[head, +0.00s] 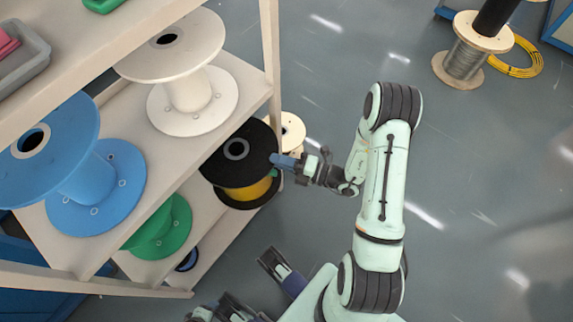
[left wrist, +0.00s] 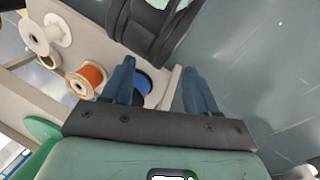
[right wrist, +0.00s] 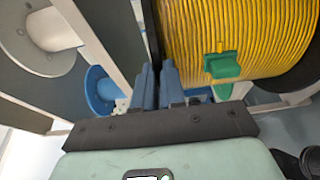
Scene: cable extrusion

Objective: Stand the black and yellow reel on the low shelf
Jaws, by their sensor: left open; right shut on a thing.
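The black and yellow reel (head: 232,158) is at the right end of the shelf unit, its black flange facing up towards the head camera and a band of yellow winding below. My right gripper (head: 286,162) is shut on the flange's right edge. The right wrist view shows the yellow winding (right wrist: 240,35) close up, with a green clip (right wrist: 222,66) on it. The low shelf (head: 203,208) shows beside the reel; whether the reel touches it I cannot tell. My left gripper (left wrist: 158,85) is open and empty, low in front of the shelves.
A green reel (head: 165,232) stands on a lower board, left of the held reel. Blue (head: 105,190) and white (head: 190,105) reels stand on the board above. A corner post (head: 270,60) is close to the held reel.

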